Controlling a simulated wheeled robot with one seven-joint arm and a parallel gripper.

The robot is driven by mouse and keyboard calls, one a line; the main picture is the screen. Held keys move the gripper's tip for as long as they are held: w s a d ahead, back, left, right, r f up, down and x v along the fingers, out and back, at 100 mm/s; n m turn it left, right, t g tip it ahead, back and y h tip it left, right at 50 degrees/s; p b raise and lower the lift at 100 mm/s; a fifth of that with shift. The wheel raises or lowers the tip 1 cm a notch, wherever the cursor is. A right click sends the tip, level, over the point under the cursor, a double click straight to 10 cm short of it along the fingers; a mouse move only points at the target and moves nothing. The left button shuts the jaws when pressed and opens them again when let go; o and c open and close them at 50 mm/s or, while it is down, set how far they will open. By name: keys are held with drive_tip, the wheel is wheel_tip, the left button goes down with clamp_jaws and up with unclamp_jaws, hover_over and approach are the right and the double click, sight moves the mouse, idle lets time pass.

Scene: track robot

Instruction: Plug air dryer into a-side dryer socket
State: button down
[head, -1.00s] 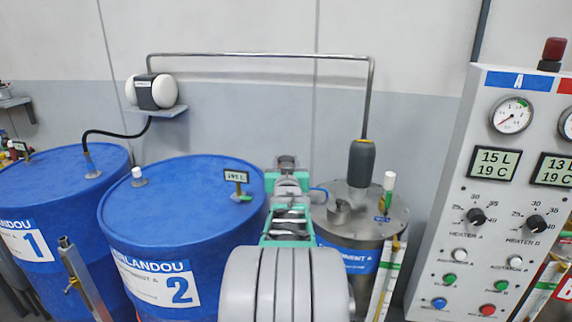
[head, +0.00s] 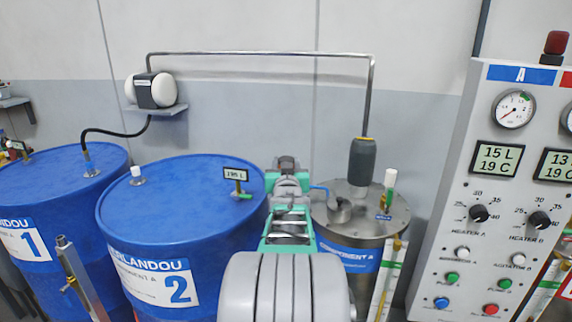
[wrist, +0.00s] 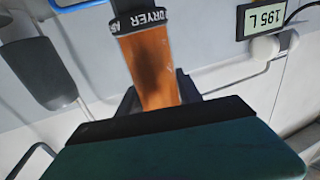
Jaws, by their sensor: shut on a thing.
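In the wrist view, my gripper (wrist: 158,98) is shut on the air dryer (wrist: 150,62), an orange cylinder with a black band lettered "DRYER". Its far end runs out of the top of the picture. In the head view, my arm hides the gripper and most or all of the dryer. The steel component A tank (head: 390,222) stands just right of my arm, with a short grey fitting (head: 341,208) on its lid. I cannot tell whether this fitting is the A-side dryer socket. No contact between dryer and socket can be seen.
Blue drum 2 (head: 180,205) stands close left of my arm, with drum 1 (head: 60,180) beyond. A dark grey pump (head: 362,160) and a white-capped valve (head: 390,180) rise from the tank lid. The control panel (head: 490,140) stands at the right. The wall is behind.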

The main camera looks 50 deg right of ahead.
drive_tip(key=shift+f+b, duration=1)
drive_tip(key=shift+f, duration=0.05)
drive_tip(key=c, duration=0.7)
unclamp_jaws()
drive_tip(key=b+v, duration=0.1)
drive_tip(key=v, duration=0.6)
drive_tip(key=shift+s+a, duration=0.3)
